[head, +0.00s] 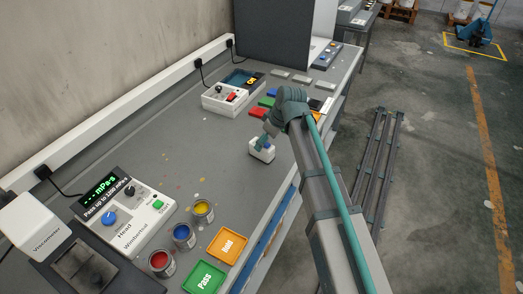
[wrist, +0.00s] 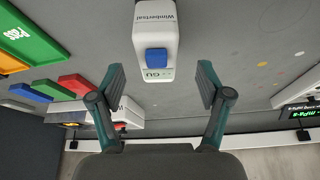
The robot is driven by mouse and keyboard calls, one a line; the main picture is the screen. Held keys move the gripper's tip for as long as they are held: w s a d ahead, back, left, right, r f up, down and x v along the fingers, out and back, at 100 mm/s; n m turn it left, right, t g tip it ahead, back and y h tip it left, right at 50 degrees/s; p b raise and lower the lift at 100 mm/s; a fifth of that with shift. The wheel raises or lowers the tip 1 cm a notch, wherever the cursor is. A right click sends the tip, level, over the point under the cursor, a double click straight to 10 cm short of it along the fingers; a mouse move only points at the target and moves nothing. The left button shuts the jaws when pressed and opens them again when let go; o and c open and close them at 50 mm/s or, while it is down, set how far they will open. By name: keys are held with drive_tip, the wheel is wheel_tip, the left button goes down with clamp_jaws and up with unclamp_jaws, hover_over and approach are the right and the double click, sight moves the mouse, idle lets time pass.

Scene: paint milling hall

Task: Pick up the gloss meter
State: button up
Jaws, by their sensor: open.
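The gloss meter is a small white block with a blue button and the letters GU in the wrist view (wrist: 155,30). In the head view the gloss meter (head: 262,153) stands on the grey bench near its front edge, partly hidden by my gripper. My gripper (head: 264,139) is directly above it there, at the end of my arm. In the wrist view my gripper (wrist: 160,80) is open and empty. Its two fingers are spread to either side of the meter's GU end, with a gap on both sides. Contact with the meter is not visible.
In the head view, paint cans (head: 184,236) and the Pass (head: 205,278) and orange (head: 228,245) trays lie nearer on the bench. A viscometer control box (head: 125,212) is at left. Coloured tiles (head: 258,112) and a white switch box (head: 226,100) lie beyond the gripper. Bench around the meter is mostly clear.

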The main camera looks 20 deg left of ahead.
sight(265, 156)
drive_tip(key=shift+d+p+x, duration=0.1)
drive_tip(key=shift+p+x, duration=0.55)
drive_tip(key=shift+x, duration=1.1)
drive_tip(key=shift+d+p+x, duration=0.15)
drive_tip(key=shift+p+x, duration=0.45)
drive_tip(key=shift+x, duration=1.1)
drive_tip(key=shift+w, duration=0.1)
drive_tip(key=shift+c, duration=0.3)
clamp_jaws()
